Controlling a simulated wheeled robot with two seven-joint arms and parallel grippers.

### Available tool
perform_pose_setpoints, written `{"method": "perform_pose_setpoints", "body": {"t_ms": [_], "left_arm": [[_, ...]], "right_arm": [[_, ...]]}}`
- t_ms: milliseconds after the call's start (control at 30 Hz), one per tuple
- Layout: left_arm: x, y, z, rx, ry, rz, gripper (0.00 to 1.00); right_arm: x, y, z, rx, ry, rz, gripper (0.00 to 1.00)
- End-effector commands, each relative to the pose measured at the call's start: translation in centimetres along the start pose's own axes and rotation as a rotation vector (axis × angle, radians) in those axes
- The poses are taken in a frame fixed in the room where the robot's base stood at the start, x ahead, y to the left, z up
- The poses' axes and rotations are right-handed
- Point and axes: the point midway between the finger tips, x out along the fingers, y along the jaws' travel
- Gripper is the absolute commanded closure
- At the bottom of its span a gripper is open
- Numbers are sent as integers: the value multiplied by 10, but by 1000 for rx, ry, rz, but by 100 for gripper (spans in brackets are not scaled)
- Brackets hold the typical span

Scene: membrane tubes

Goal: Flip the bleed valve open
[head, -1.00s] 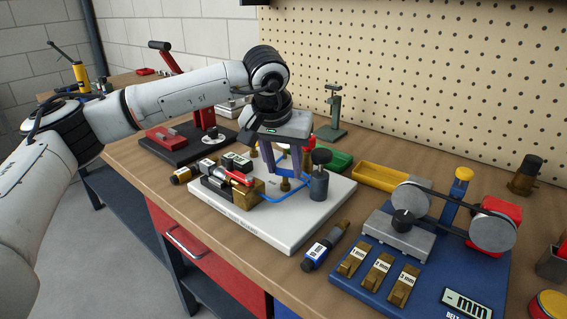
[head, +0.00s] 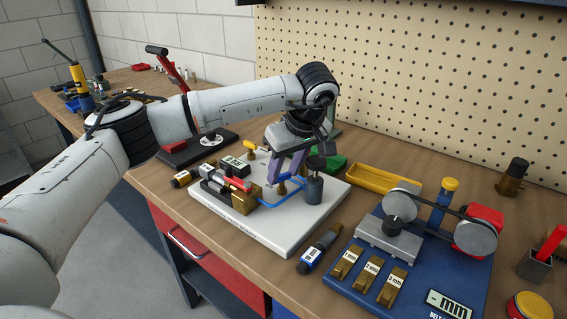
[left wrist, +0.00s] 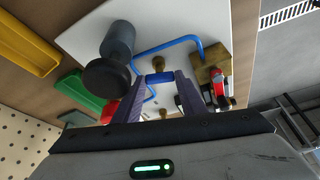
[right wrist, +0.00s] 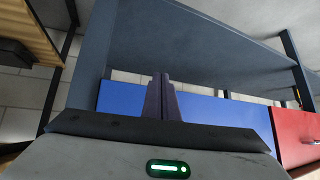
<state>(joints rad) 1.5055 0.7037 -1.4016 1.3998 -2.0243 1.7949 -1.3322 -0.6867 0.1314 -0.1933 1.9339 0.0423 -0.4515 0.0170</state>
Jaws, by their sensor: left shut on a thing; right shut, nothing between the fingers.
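A white base plate (head: 262,240) on the bench carries a dark grey cylinder with a black knob (head: 316,163), blue tubing and brass fittings. A small brass valve (head: 283,188) stands behind the blue tubing, and its blue handle (left wrist: 159,78) shows in the left wrist view. My left gripper (head: 281,178) is shut on this blue handle, its purple fingers on either side, and the hand leans to the right. Another valve, with a yellow handle (head: 250,144), stands at the plate's back. My right gripper (right wrist: 162,76) is shut and empty, beside a dark shelf.
A brass block with a red-marked part (head: 238,184) and a small display (head: 234,164) sit left of the valve. A dark bottle-like tool (head: 319,250) lies in front. A blue belt rig (head: 400,300), yellow tray (head: 385,178) and pegboard (head: 430,90) are to the right and behind.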

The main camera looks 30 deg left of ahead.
Motion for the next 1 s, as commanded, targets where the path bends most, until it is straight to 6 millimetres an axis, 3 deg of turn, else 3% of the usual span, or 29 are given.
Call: {"method": "perform_pose_setpoints", "body": {"t_ms": [433,1000], "left_arm": [[-1,4,-1,-247,2,-100,85],[0,4,-1,-300,2,-121,85]], "right_arm": [[-12,2,-6,5,-7,4,100],[-14,2,-7,4,-10,4,100]]}}
